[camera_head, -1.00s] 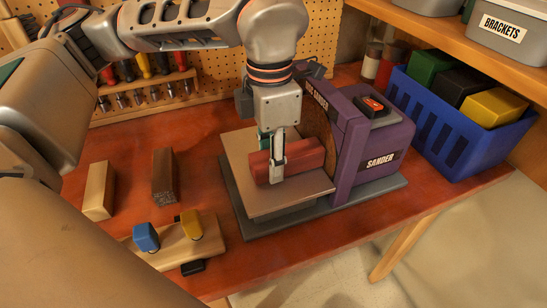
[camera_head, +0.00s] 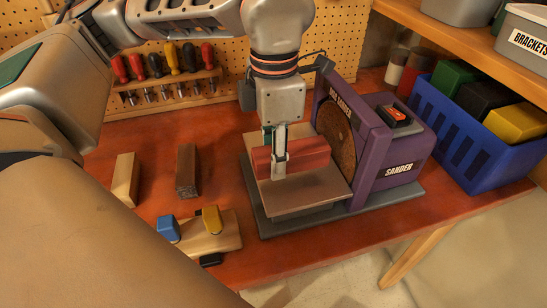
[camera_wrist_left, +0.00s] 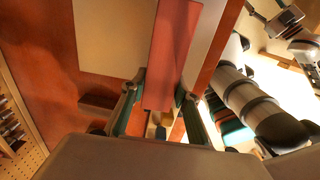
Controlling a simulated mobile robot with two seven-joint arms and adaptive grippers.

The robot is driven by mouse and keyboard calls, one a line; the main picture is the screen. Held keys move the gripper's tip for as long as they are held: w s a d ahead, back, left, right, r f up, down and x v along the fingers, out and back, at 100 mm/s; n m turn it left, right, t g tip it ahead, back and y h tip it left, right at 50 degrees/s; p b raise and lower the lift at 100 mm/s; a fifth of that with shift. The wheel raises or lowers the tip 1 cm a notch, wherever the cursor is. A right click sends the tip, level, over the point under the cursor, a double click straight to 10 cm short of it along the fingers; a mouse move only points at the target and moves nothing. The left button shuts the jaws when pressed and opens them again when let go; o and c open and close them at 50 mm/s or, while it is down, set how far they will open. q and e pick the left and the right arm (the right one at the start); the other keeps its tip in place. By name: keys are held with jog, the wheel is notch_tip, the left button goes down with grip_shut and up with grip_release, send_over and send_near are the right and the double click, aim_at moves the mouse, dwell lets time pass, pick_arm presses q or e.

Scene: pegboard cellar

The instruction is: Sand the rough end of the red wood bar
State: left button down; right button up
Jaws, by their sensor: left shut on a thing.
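The red wood bar (camera_head: 308,157) lies level just above or on the sander's work table (camera_head: 310,188); I cannot tell if it touches the table. In the left wrist view the bar (camera_wrist_left: 170,55) sits between the two fingers of the gripper (camera_wrist_left: 160,98). The finish of its ends is not clear.
A pale wood block (camera_head: 125,180) and a dark brown one (camera_head: 187,172) lie at left, behind a wooden board (camera_head: 228,238) with blue and yellow pieces. A blue crate (camera_head: 455,140) stands right of the sander. Screwdrivers (camera_head: 155,66) hang on the pegboard.

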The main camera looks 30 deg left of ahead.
pick_arm(q)
jog(key=shift+r+p, duration=1.8)
jog(key=shift+r, duration=1.35)
